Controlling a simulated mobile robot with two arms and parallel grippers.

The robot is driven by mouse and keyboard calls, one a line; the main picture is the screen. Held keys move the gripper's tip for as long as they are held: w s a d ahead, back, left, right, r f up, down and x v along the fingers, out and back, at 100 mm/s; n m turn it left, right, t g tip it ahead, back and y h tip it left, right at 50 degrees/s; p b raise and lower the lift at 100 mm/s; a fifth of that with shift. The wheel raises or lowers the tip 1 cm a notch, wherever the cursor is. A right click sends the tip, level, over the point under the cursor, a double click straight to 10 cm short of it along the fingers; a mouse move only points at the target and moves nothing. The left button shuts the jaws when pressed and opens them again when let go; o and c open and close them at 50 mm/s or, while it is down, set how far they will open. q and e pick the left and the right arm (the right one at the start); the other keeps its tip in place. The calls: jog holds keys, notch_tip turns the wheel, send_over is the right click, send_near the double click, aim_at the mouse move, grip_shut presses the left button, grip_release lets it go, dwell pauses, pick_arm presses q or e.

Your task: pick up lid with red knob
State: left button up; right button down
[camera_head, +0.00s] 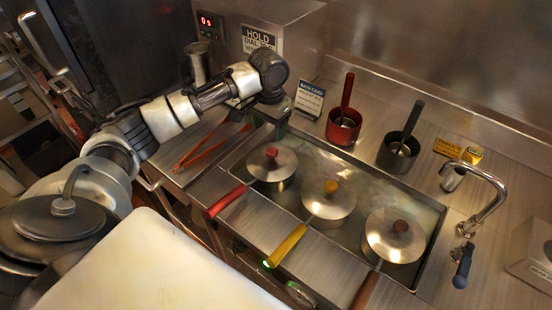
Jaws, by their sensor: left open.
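The lid with the red knob (272,166) sits on the leftmost of three pots in the sunken basin. Its red knob (271,151) points up, and the pot's red handle (226,201) extends toward the lower left. My left gripper (268,122) hangs below the dark wrist joint, behind and above this lid as seen here, apart from the knob. It is open, and I see nothing held in it; its fingers are small and dark here. My right gripper is out of view.
Beside it are a yellow-knobbed lid (329,202) and a brown-knobbed lid (393,241). Orange-red tongs (203,150) lie on the counter to the left. A red canister (343,128), grey canister (397,153) and small sign (310,98) stand behind. A faucet (487,205) is at right.

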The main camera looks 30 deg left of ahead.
aim_at(272, 151)
pick_arm(q)
jog(key=f, duration=0.3)
jog(key=shift+s+d, duration=0.1)
jog(key=shift+s, duration=0.2)
jog(key=shift+w+f+p, duration=0.15)
jog(key=shift+f+p, duration=0.15)
jog(key=shift+p, duration=0.05)
jog(key=f, duration=0.1)
jog(key=f+p, duration=0.1)
jog(key=f, duration=0.1)
jog(key=shift+d+f, duration=0.25)
jog(key=shift+d, duration=0.1)
jog(key=shift+f+p, duration=0.3)
jog(key=shift+f, duration=0.4)
jog(key=shift+c, duration=0.6)
jog(key=c, duration=0.9)
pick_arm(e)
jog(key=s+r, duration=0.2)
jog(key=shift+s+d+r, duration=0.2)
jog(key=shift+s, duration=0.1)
pick_arm(q)
jog(key=shift+r, duration=0.1)
